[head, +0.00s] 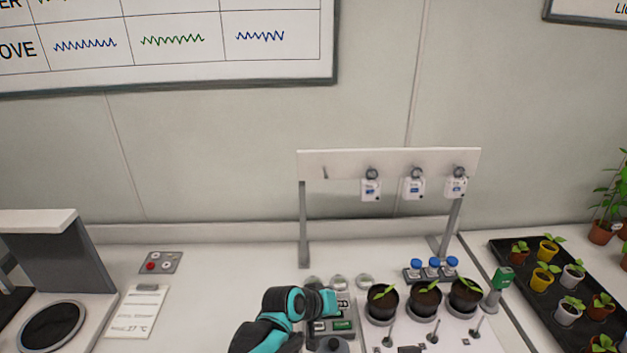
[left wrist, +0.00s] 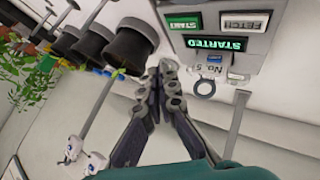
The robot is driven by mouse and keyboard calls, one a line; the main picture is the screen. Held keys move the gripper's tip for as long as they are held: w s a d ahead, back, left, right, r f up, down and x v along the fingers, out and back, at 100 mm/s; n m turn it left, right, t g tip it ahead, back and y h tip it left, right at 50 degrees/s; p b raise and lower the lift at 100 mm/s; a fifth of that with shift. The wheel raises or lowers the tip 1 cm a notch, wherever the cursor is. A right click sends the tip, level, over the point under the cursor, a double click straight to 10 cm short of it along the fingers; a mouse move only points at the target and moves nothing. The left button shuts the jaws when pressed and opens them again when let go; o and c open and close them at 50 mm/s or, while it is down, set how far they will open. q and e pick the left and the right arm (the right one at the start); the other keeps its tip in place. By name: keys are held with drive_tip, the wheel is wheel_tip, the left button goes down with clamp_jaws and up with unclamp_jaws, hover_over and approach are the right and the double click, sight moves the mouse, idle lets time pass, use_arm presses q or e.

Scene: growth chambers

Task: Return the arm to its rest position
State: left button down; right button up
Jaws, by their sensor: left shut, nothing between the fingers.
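A tag marked No. 5 with a ring (left wrist: 205,89) is at the panel's edge, apart from the fingers. My right gripper is not in view.
A white rack (head: 390,162) stands behind, with three hanging tags and one bare hook at left. A tray of pots (head: 490,252) is farther right. The bench left of my arm is partly clear.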

use_arm(q)
drive_tip(key=s+a+r+y, duration=0.1)
drive_tip(key=s+a+y, duration=0.1)
drive_tip(key=s+a, duration=0.4)
drive_tip(key=s+a+r+y, duration=0.1)
drive_tip(key=s+a, duration=0.5)
drive_tip(key=a, duration=0.6)
drive_tip(key=s+a+r+y, duration=0.2)
drive_tip(key=s+a, duration=0.4)
drive_tip(key=a, duration=0.4)
drive_tip(key=shift+n+t+y, duration=0.4)
drive_tip(key=shift+y, duration=0.5)
